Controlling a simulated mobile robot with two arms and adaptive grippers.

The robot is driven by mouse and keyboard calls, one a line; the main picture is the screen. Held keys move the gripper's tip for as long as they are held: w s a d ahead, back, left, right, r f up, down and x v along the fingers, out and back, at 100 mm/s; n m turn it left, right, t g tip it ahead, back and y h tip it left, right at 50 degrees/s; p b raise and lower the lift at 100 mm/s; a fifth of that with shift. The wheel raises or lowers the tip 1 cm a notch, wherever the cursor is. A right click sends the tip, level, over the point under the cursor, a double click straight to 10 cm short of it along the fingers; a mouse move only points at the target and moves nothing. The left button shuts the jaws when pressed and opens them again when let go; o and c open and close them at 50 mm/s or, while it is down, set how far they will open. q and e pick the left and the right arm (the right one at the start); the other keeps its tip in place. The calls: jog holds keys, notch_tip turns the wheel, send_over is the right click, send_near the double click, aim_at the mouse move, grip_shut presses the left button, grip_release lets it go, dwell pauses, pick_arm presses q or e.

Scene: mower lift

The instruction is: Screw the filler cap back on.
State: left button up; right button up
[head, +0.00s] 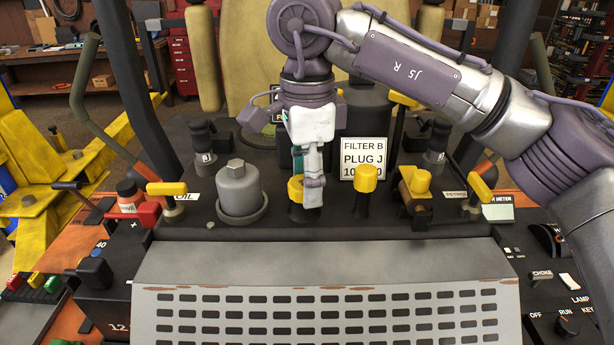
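My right gripper (312,195) points down at the middle of the black deck, its arm coming in from the upper right. Its pale fingers overlap a yellow cap (295,189) above a short black neck. The fingers hide part of this cap, so I cannot tell whether they grip it or how it sits on the neck. A second yellow cap (365,179) stands upright on a black neck just to the right, apart from the gripper. No label marks either cap as the filler cap. My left gripper is not in view.
A grey canister (238,188) with a hex top stands left of the gripper. A white sign (364,158) reads FILTER B, PLUG J. Yellow-handled levers (166,189) stand on both sides. A slotted grey panel (330,310) lies in front, clear of loose objects.

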jog(key=c, duration=0.7)
jog(key=shift+o, duration=0.2)
jog(key=m+b, duration=0.1)
jog(key=m, duration=0.1)
jog(key=shift+s+f+m, duration=0.1)
jog(key=shift+f+m, duration=0.05)
jog(key=shift+m, duration=0.15)
jog(key=m+b, duration=0.1)
jog(key=m, duration=0.1)
jog(key=shift+m, duration=0.9)
jog(key=shift+b, duration=0.3)
jog(key=shift+s+m+b, duration=0.1)
jog(key=shift+m+b, duration=0.5)
jog(key=shift+m, duration=0.6)
jog(key=m+b, duration=0.1)
jog(key=m, duration=0.2)
jog(key=shift+a, duration=0.1)
jog(key=shift+s+m, duration=0.1)
jog(key=shift+m, duration=0.4)
